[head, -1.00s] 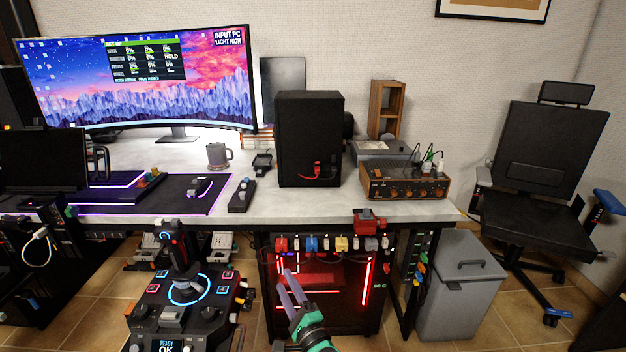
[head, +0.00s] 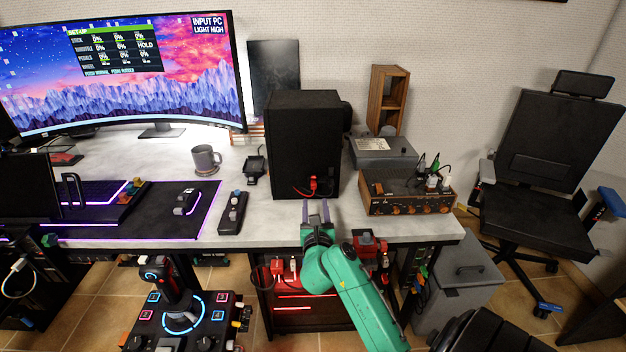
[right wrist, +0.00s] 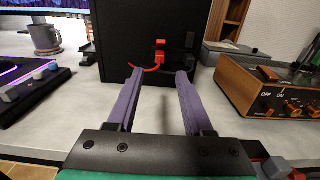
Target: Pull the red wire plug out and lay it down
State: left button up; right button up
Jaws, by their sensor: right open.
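The red wire plug (head: 313,183) sits in the lower front face of the black speaker-like box (head: 303,140), with a short red wire curving off to its left. It also shows in the right wrist view (right wrist: 158,58), straight ahead between my fingers and beyond their tips. My right gripper (head: 316,206) is open and empty, in front of the box near the desk's front edge. Its two purple fingers (right wrist: 160,80) point toward the plug, with a gap left between tips and plug. My left gripper is not in view.
An orange-and-black amplifier (head: 408,191) with knobs stands right of the box. A small black controller (head: 233,212) and a grey mug (head: 206,160) stand to its left. Bare desk top (head: 268,215) lies in front of the box.

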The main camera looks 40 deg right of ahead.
aim_at(314, 188)
jog(key=shift+w+d+f, duration=0.2)
jog(key=shift+w+d, duration=0.05)
jog(key=shift+w, duration=0.15)
jog(key=b+x, duration=0.2)
jog(key=x, duration=0.2)
jog(key=shift+w+d, duration=0.2)
jog(key=shift+x, duration=2)
jog(key=shift+r+p, duration=0.1)
jog(key=shift+p, duration=0.25)
jog(key=shift+p, duration=0.3)
jog(key=shift+c, duration=0.3)
